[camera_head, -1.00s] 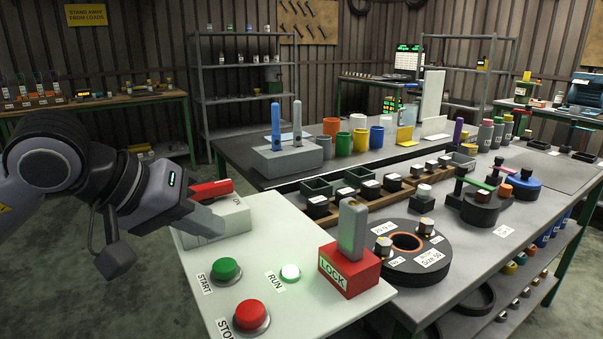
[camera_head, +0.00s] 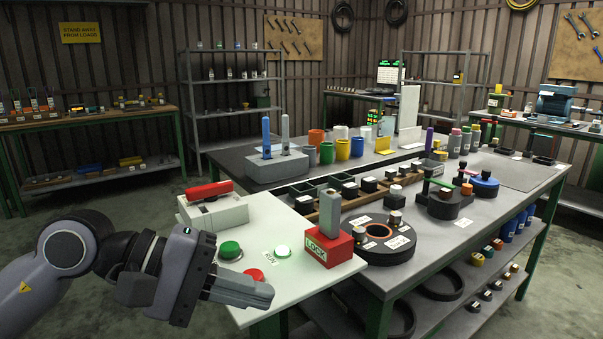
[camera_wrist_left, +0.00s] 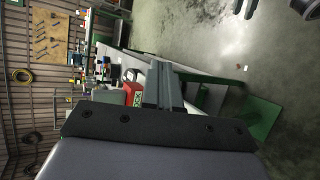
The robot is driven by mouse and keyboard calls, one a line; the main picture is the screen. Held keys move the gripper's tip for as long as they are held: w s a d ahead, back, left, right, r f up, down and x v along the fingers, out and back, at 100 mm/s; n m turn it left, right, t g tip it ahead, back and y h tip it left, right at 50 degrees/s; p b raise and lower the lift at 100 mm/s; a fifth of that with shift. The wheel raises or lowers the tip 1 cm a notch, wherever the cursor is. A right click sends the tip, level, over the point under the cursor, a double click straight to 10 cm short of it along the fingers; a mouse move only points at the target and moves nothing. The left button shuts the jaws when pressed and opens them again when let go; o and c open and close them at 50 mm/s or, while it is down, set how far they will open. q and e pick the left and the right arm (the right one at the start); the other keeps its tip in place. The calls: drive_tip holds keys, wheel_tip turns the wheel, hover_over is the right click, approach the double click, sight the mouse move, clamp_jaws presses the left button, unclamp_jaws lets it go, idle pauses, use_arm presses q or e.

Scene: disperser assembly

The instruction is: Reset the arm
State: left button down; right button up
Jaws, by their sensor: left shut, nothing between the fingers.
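My left arm comes in from the left in the head view. Its gripper (camera_head: 243,290) is shut and empty, held above the near edge of the white control panel (camera_head: 262,215). In the left wrist view the closed fingers (camera_wrist_left: 164,84) point toward the workbench. The panel carries a green START button (camera_head: 230,250), a lit RUN lamp (camera_head: 283,251) and a red STOP button (camera_head: 254,275), which my gripper partly covers. A grey switch box with a red lever (camera_head: 210,190) stands at the panel's back left. A red LOCK block (camera_head: 329,247) with a grey handle stands at its right. My right gripper is not in view.
The grey workbench (camera_head: 500,215) right of the panel bears a black ring fixture (camera_head: 352,251), coloured cups and small parts. Open floor lies left of the panel.

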use_arm(q)
drive_tip(key=w+a+f+m+t+p, duration=0.25)
drive_tip(key=m+t, duration=0.55)
drive_tip(key=m, duration=0.7)
drive_tip(key=w+a+f+m+t+p, duration=0.1)
drive_tip(key=a+f+m+t+p, duration=0.25)
drive_tip(key=m+t, duration=0.75)
drive_tip(key=s+a+f+n+g+y+p, duration=0.1)
drive_tip(key=s+a+f+n+g+y, duration=0.15)
drive_tip(key=f+n+y, duration=0.35)
drive_tip(key=s+a+f+n+g+y, duration=0.2)
drive_tip(key=a+f+n+g, duration=0.15)
drive_tip(key=f, duration=0.35)
drive_tip(key=s+a+f+n+g+y+p, duration=0.1)
drive_tip(key=s+f+n+g, duration=0.3)
drive_tip(key=s+f+n, duration=0.5)
wheel_tip(320, 180, down, 3)
drive_tip(key=shift+s+a+r+g+y, duration=0.1)
drive_tip(key=shift+s+a+g+y, duration=0.2)
drive_tip(key=shift+s+a+y, duration=0.55)
